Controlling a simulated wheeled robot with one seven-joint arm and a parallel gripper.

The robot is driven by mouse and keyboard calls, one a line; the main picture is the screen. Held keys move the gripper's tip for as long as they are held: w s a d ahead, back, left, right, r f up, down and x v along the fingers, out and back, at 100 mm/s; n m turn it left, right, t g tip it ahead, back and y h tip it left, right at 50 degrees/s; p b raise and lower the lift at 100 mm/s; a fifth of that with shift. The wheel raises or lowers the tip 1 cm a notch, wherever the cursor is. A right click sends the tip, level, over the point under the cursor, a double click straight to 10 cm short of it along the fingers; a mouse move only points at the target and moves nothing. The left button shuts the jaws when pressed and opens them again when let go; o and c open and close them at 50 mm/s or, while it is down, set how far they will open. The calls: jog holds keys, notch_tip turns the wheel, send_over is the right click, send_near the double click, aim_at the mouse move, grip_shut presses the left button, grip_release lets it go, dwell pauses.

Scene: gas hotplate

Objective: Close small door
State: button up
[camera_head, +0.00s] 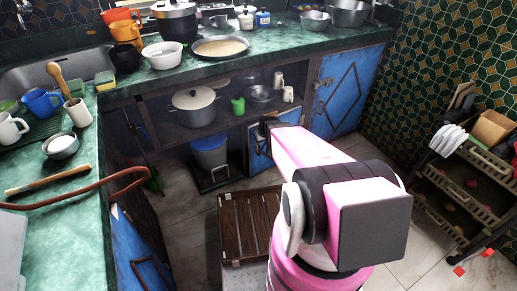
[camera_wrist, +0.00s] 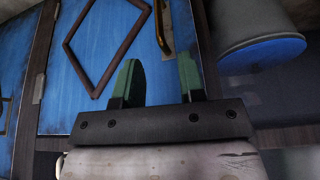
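The small door (camera_head: 258,152) is a blue panel low in the cabinet under the counter, partly hidden by my pink arm in the head view. The wrist view shows its blue face (camera_wrist: 82,92) close up, with a dark diamond frame and a brass handle (camera_wrist: 162,28) near one edge. I cannot tell exactly how far it stands open. My gripper (camera_wrist: 160,68) has two green fingers spread apart with nothing between them. The handle lies beyond the fingertips, apart from them in the picture.
A larger blue door (camera_head: 342,92) is to the right of the small door. A grey-blue bucket (camera_head: 210,153) stands to its left, and also shows in the wrist view (camera_wrist: 258,40). A dark rack (camera_head: 478,190) stands at right.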

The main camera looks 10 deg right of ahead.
jog(key=x, duration=0.9)
jog(key=shift+w, duration=0.1)
grip_shut()
